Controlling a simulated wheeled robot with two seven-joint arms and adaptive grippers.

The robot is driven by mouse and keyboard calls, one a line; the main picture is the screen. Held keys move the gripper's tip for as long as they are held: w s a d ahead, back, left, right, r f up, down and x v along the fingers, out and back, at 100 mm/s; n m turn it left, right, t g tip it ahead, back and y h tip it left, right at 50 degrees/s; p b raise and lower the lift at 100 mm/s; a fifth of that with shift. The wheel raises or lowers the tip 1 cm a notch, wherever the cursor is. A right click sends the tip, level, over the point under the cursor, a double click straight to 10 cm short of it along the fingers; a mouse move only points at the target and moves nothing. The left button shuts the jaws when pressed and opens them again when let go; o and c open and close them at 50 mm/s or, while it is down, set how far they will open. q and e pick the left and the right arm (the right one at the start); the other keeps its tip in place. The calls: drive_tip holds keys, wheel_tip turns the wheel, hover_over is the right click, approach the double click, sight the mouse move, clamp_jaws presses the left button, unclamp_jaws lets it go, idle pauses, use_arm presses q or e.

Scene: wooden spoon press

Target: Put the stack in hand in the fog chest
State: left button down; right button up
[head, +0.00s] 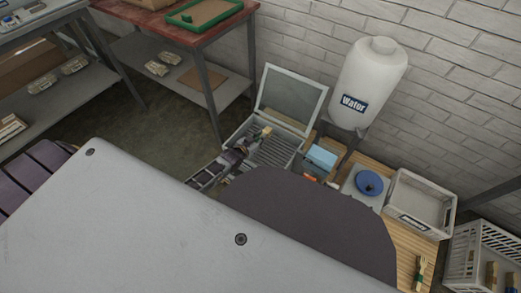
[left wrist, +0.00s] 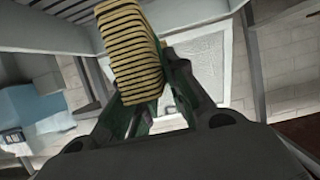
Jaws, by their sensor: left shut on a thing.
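The fog chest (head: 273,153) stands open in the middle of the head view, its lid (head: 290,97) raised at the back and a slatted rack inside. My left gripper (head: 247,145) is over the chest's left part. It is shut on a stack (head: 265,132) of thin pale wooden layers. The left wrist view shows the stack (left wrist: 128,50) tilted between the fingers (left wrist: 160,105), with green where it is held. The stack appears above the rack, but I cannot tell whether it touches it. My right gripper is not in view.
A white water tank (head: 368,85) stands behind the chest to the right. A blue box (head: 320,159), a blue round plate (head: 369,182) and a grey crate (head: 421,204) stand on the wooden bench to the right. My own large grey parts hide the front.

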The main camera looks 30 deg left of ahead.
use_arm(q)
drive_tip(key=shift+f, duration=0.7)
drive_tip(key=shift+f+b, duration=1.05)
drive_tip(key=shift+f, duration=0.55)
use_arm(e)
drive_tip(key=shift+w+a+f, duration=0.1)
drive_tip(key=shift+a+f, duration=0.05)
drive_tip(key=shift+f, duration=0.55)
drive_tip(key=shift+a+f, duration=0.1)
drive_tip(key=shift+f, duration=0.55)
